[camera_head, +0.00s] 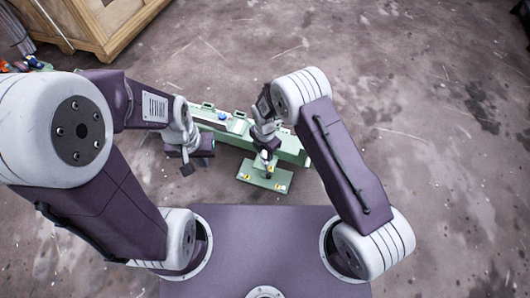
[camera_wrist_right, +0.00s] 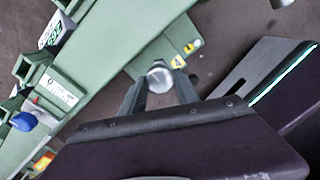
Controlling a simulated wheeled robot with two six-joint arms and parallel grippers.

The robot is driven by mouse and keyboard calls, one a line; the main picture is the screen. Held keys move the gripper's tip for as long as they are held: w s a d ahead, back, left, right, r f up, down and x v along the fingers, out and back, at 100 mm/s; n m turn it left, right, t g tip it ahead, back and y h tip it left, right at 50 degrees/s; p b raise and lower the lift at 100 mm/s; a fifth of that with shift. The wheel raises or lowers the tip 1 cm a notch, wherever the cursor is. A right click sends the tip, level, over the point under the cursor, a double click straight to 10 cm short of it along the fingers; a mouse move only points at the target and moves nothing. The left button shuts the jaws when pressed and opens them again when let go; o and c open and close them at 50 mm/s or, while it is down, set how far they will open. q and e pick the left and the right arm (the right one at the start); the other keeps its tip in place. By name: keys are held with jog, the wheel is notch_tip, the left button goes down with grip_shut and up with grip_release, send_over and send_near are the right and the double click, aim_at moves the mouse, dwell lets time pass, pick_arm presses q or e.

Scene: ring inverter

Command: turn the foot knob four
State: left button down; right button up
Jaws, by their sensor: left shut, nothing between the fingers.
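The long green machine (camera_head: 292,150) lies on the floor in front of me, with a green foot plate (camera_head: 250,176) at its near side. In the right wrist view the foot plate (camera_wrist_right: 180,42) carries yellow labels. A round whitish knob (camera_wrist_right: 160,76) stands there between the fingertips of my right gripper (camera_wrist_right: 160,82). I cannot tell whether the fingers press on it. In the head view my right gripper (camera_head: 266,158) is over the foot plate and hides part of it. My left gripper (camera_head: 187,167) is shut and empty, left of the foot plate.
A blue knob (camera_wrist_right: 24,121) and labelled green brackets (camera_wrist_right: 52,90) stand on the machine. A wooden crate (camera_head: 100,30) is at the back left, with small coloured items (camera_head: 30,63) at the left edge. The floor to the right is clear.

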grip_shut()
